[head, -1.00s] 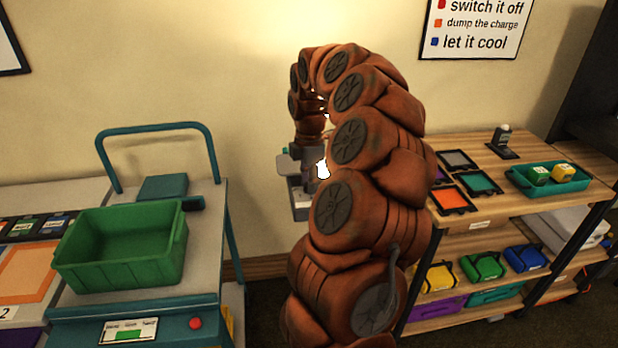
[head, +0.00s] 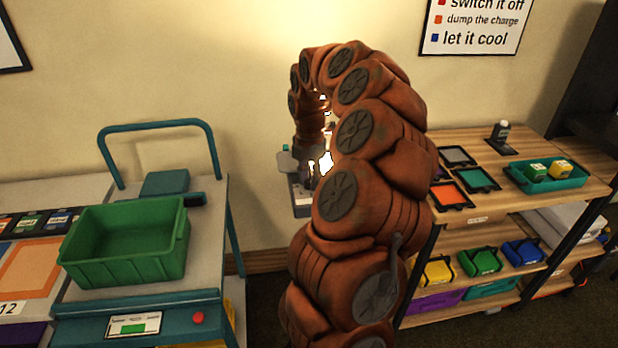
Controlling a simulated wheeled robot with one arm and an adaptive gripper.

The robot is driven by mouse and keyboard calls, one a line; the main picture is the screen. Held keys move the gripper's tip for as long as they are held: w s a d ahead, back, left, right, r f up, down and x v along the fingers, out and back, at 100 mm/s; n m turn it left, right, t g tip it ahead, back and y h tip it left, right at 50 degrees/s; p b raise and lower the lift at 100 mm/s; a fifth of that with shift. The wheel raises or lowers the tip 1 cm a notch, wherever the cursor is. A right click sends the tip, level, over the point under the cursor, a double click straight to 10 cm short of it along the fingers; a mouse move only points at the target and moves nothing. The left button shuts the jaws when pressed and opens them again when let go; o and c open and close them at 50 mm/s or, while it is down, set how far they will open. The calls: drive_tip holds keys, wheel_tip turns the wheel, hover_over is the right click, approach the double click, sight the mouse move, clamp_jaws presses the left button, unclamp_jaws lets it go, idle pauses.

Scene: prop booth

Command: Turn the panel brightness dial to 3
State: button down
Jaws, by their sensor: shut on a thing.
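My gripper (head: 312,172) is in the middle of the head view, pointing down at the end of my curved rust-red arm. It is small here and partly covered by the arm. It is shut at a small grey unit (head: 300,206) in front of the wall. A bright white glow shows right beside the gripper. The panel brightness dial is not clearly visible; the gripper and arm cover that spot. Its number marks and setting cannot be read.
A teal cart (head: 215,240) with an empty green bin (head: 125,268) stands at left. A wooden shelf (head: 480,212) at right holds small frames, a teal tray (head: 545,183) with two blocks, and coloured boxes below. My arm fills the middle.

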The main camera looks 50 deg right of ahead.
sight(309, 181)
drive_tip(key=c, duration=0.9)
unclamp_jaws()
drive_tip(key=shift+r, duration=0.15)
wheel_tip(309, 181, up, 8)
drive_tip(key=shift+w+f, duration=0.1)
drive_tip(key=shift+f, duration=0.1)
drive_tip(key=shift+r, duration=0.1)
